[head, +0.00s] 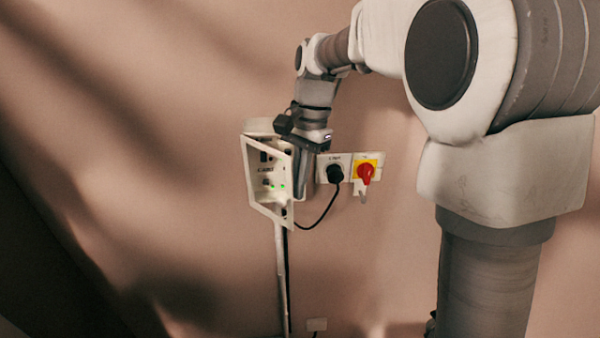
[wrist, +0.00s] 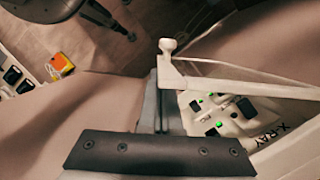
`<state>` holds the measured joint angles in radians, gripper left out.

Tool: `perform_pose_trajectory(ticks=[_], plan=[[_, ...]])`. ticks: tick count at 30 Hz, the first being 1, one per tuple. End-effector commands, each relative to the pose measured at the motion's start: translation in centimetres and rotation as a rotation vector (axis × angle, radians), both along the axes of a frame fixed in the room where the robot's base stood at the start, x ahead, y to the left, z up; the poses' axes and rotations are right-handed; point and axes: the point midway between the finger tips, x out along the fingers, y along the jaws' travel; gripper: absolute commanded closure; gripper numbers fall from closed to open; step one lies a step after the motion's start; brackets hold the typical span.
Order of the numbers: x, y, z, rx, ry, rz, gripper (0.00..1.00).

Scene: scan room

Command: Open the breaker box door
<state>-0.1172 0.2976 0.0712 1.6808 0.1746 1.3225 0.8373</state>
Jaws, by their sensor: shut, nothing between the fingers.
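The white breaker box (head: 308,190) is fixed to the wall, left of the switches in the head view. Its framed door (head: 267,209) appears to stand ajar, angled out from the box, with the panel (head: 266,171) and its green lights showing through it. In the wrist view the door frame (wrist: 235,87) runs to the right from a small pale knob (wrist: 167,45), with the lit panel (wrist: 220,115) beside it. My gripper (head: 301,194) is shut and empty, pointing down at the door's right edge. In the wrist view its fingers (wrist: 163,95) lie close beside that edge; contact is unclear.
A black round plug or knob (head: 335,173) with a cable and a red rotary switch (head: 366,172) on a yellow plate sit right of the box. A pole (head: 281,275) runs down below it. The wall to the left is bare.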

Motion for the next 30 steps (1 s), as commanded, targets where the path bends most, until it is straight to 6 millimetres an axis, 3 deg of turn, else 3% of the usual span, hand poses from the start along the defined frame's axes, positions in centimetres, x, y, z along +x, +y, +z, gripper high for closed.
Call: perform_pose_trajectory(ticks=[30], plan=[[-1.4, 1.0, 0.0, 0.001, 0.001, -0.136, 1.00]])
